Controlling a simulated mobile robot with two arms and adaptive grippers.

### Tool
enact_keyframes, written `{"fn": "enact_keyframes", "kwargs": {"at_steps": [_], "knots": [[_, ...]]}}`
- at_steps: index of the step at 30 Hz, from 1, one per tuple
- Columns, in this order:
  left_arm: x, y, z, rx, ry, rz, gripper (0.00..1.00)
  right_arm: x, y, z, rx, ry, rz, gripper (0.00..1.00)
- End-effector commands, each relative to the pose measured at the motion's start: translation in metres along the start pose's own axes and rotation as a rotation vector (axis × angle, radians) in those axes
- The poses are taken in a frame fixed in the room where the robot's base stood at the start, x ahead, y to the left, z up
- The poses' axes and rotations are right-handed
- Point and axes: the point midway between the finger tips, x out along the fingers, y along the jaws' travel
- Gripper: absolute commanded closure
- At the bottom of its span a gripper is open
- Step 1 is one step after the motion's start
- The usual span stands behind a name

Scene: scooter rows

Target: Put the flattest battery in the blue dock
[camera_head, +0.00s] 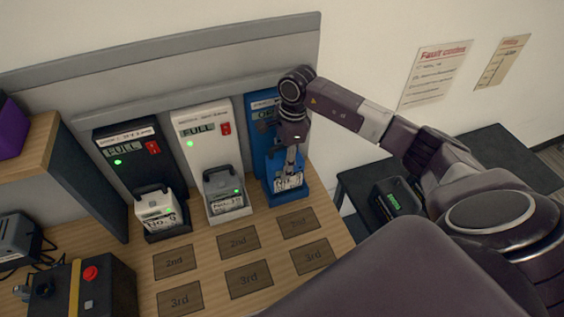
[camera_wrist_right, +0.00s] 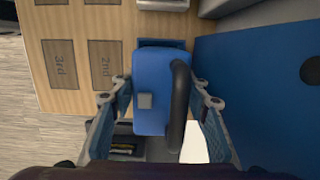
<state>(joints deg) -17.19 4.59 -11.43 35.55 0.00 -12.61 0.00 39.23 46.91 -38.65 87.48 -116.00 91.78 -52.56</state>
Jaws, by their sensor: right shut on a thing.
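The blue dock (camera_head: 290,192) stands at the right end of the row of docks, against the back panel. My right gripper (camera_head: 291,160) reaches down in front of it and is shut on a blue battery (camera_wrist_right: 148,88) with a dark handle (camera_wrist_right: 180,105). The battery's white label (camera_head: 289,182) shows low in the dock. I cannot tell whether the battery is fully seated. The gripper hides most of the dock's display. In the right wrist view, the gripper's fingers (camera_wrist_right: 160,130) flank the battery. My left gripper is not in view.
A black dock (camera_head: 127,140) holds a white battery (camera_head: 157,208); a white dock (camera_head: 205,125) holds a grey battery (camera_head: 223,190). Both show green lights. Marked "2nd" and "3rd" mats (camera_head: 249,279) lie bare on the wooden bench. A dark battery (camera_head: 398,197) sits on the right-hand dark table.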

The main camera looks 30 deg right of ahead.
Motion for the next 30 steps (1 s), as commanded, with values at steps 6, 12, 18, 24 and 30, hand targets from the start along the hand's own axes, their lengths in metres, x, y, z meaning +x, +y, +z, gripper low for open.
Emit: {"fn": "enact_keyframes", "kwargs": {"at_steps": [6, 12, 18, 24, 30], "knots": [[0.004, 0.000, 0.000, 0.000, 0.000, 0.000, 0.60, 0.001, -0.002, 0.000, 0.000, -0.003, -0.006, 1.00], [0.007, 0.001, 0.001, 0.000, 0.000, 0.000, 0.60, 0.004, -0.002, 0.000, 0.000, -0.003, -0.006, 1.00], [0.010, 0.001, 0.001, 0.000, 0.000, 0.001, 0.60, 0.008, -0.002, -0.001, 0.000, -0.003, -0.007, 1.00], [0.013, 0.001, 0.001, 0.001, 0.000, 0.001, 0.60, 0.011, -0.002, -0.001, 0.000, -0.003, -0.007, 1.00], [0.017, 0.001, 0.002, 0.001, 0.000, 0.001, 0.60, 0.014, -0.002, -0.002, 0.000, -0.003, -0.007, 1.00]]}}
